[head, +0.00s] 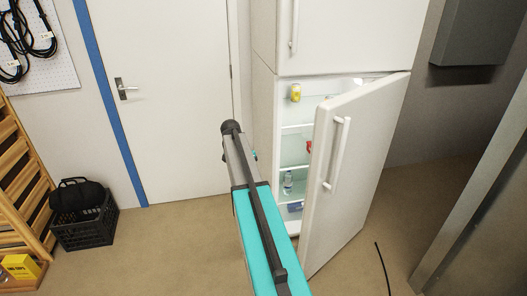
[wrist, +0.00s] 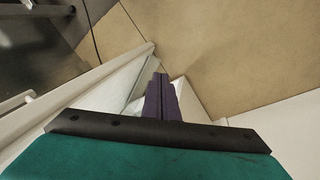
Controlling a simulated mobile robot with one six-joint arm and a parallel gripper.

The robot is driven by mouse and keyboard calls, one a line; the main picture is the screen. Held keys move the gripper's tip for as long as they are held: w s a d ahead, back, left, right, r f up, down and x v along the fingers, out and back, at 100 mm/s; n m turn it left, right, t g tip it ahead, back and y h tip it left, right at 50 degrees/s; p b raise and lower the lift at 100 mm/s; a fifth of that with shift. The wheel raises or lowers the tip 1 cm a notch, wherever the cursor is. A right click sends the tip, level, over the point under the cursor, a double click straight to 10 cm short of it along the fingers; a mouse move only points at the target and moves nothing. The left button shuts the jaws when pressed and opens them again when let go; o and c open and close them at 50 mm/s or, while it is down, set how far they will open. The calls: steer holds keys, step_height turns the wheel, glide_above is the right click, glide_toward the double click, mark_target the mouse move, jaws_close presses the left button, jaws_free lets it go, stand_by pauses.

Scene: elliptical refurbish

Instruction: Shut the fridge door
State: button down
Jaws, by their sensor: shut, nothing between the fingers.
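The white fridge (head: 262,110) stands right of centre in the head view. Its lower door (head: 362,160) is wide open, swung out towards me, with a vertical white handle (head: 337,153) on its outer face. In the wrist view, the door edge (wrist: 95,77) runs diagonally at the left, with the handle (wrist: 17,103) at the far left. My gripper (wrist: 160,78) shows there as dark purple fingers, shut and empty, beside the inner side of the door. I cannot tell whether they touch it. The head view shows my arm left of the fridge opening; the fingers are hidden there.
A yellow can (head: 296,93) and a bottle (head: 288,182) stand on shelves inside the fridge. A closed white room door (head: 165,95) is behind, left of the fridge. A black crate (head: 85,222) and wooden rack (head: 18,170) stand at left. A cable (head: 382,268) lies on the floor at right.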

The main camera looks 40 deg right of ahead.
steer(key=s+a+f+n+g+y, duration=0.1)
steer(key=s+a+f+n, duration=0.4)
steer(key=a+f, duration=0.65)
steer(key=s+a+f+n, duration=0.2)
steer(key=s+a+f, duration=0.5)
steer(key=a+f, duration=0.45)
steer(key=s+a+f+n+g, duration=0.1)
steer(key=s+a+f, duration=0.3)
steer(key=s, duration=0.4)
steer(key=s+a+f+n, duration=0.4)
steer(key=s+a, duration=0.3)
steer(key=s, duration=0.2)
steer(key=s+a+f+n+g, duration=0.1)
steer(key=s+a+f, duration=0.3)
steer(key=s, duration=0.5)
steer(key=shift+a+f+n+g+y, duration=0.15)
steer(key=shift+a+n+g+y, duration=0.15)
steer(key=shift+a+n, duration=0.55)
steer(key=shift+d, duration=0.1)
